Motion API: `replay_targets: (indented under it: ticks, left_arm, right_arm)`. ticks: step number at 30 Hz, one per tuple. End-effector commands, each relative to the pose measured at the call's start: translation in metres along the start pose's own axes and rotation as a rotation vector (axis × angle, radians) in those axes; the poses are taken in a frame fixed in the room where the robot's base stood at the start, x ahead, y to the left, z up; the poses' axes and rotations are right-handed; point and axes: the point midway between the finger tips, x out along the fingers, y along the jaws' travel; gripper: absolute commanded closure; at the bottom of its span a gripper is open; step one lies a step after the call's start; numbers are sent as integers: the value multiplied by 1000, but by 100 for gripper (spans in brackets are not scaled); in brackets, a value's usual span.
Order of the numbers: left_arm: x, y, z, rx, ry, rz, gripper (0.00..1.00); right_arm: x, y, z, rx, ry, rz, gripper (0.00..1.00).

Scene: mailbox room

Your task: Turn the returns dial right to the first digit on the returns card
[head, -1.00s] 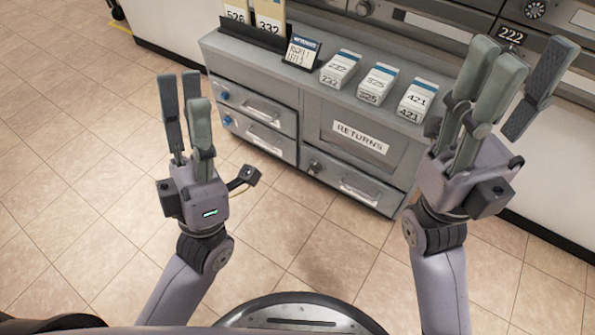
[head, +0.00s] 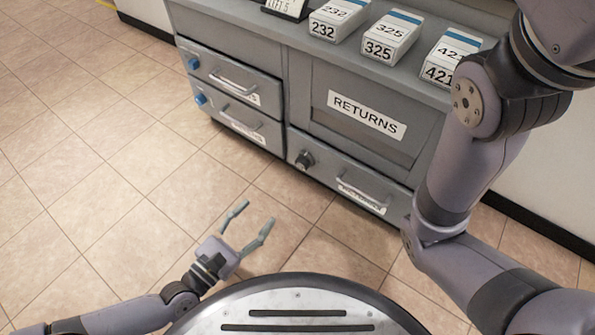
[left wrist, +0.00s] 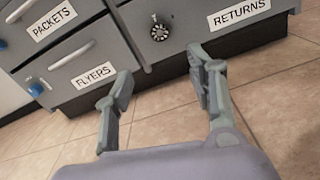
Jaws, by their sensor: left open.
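The returns dial (head: 304,160) is a small dark round knob on the left of the lower returns drawer (head: 345,178). In the left wrist view the dial (left wrist: 159,30) shows a light-marked ring and sits above and between my fingertips. My left gripper (head: 253,222) is open and empty, low over the floor in front of the cabinet and apart from the dial. It also shows in the left wrist view (left wrist: 163,82). The returns card (head: 286,7) is cut off at the top edge, with only its lowest line partly in view. My right arm crosses the right side; its gripper is out of the picture.
The grey cabinet has a RETURNS panel (head: 362,115) above the drawer. Two drawers with blue knobs (head: 193,63) are on its left. White boxes marked 232 (head: 336,20), 325 (head: 388,38) and 421 (head: 448,62) stand on top. The tiled floor in front is clear.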

Motion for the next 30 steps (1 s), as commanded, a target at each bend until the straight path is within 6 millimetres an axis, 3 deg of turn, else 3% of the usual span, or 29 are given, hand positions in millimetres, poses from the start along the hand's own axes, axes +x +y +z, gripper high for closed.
replay_targets:
  ticks: [6,18,24,30]
  left_arm:
    - [47,-1,0,0,-10,1,49]
    - [130,0,2,2,-8,1,49]
    - [153,0,2,3,-6,1,49]
    - [158,0,3,3,-4,0,49]
  right_arm:
    - [-17,-3,-6,0,-1,0,60]
    - [-32,-7,-11,0,0,0,60]
    - [-35,-7,-12,0,0,-1,60]
    - [-35,-7,-12,0,0,-1,60]
